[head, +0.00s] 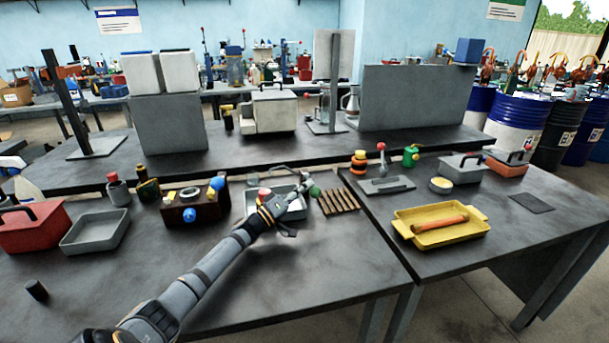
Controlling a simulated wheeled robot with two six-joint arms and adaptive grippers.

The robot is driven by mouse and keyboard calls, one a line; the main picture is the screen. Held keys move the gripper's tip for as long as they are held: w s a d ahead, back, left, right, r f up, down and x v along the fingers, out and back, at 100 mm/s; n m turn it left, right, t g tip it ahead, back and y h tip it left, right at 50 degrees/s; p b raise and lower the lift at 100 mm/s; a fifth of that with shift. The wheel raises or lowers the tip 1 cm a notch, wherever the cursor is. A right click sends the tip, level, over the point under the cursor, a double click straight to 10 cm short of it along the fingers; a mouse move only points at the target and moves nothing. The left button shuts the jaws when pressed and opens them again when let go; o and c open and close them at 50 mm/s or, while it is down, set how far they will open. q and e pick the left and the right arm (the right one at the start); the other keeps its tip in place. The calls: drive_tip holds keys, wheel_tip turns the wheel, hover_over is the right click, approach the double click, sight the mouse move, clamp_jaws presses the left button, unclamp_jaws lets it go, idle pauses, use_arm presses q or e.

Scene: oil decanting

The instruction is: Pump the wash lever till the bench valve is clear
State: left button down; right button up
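My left arm reaches in from the lower left. Its gripper (293,207) is over the right side of a grey wash basin (249,207), close to a green ball knob (314,191). The knob seems to be the end of a lever; whether the fingers touch it, and whether they are open, is too small to tell. A red-topped thing (264,193) shows at the basin, partly behind my arm. A dark brown valve block (208,209) with blue knobs stands left of the basin. My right gripper is out of view.
A slatted wooden rack (338,201) lies right of the gripper. A red-knobbed lever (381,149) stands on a grey plate further right. A yellow tray (440,238) holds an orange-handled thing. An empty grey tray (95,232) is at left.

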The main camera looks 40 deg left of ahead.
use_arm(q)
drive_tip(key=shift+d+f, duration=0.1)
drive_tip(key=shift+f, duration=0.5)
drive_tip(key=s+a, duration=0.4)
drive_tip(key=s, duration=0.8)
drive_tip(key=shift+s+f, duration=0.15)
drive_tip(key=shift+s, duration=0.15)
